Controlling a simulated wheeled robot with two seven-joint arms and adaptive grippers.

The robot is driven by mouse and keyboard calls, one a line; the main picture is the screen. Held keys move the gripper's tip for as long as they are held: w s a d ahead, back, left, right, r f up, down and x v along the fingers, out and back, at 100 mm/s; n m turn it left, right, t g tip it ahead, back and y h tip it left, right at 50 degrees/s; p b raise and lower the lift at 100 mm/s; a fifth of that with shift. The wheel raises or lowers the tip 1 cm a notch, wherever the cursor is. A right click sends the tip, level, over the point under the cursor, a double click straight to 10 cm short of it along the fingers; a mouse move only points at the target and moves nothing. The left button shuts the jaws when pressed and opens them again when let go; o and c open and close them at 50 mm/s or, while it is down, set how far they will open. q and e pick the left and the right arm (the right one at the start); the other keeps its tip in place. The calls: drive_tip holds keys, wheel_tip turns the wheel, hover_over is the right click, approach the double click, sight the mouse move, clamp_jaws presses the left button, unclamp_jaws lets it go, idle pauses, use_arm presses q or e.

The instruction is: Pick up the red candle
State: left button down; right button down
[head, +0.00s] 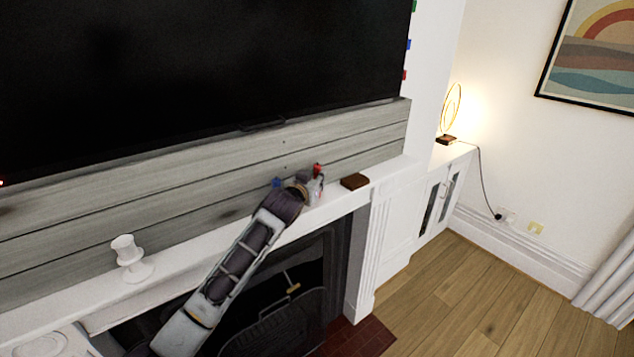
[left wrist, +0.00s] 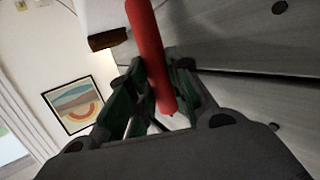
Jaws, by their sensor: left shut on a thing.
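The red candle (left wrist: 148,50) stands out as a long red stick between the green-padded fingers of my left gripper (left wrist: 158,95) in the left wrist view. The fingers are shut on it, and it sticks out past them. In the head view my left gripper (head: 314,188) is at the white mantel, with only a small red part of the candle (head: 318,168) showing above it. I cannot tell whether the candle touches the mantel. My right gripper is in neither view.
A brown block (head: 354,181) lies on the mantel (head: 385,170) just right of my left gripper. A small blue thing (head: 277,183) shows left of the gripper. A white candle holder (head: 129,259) stands farther left. A black screen (head: 200,65) hangs above; a fireplace opening (head: 315,265) is below.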

use_arm(q)
drive_tip(key=shift+r, duration=0.1)
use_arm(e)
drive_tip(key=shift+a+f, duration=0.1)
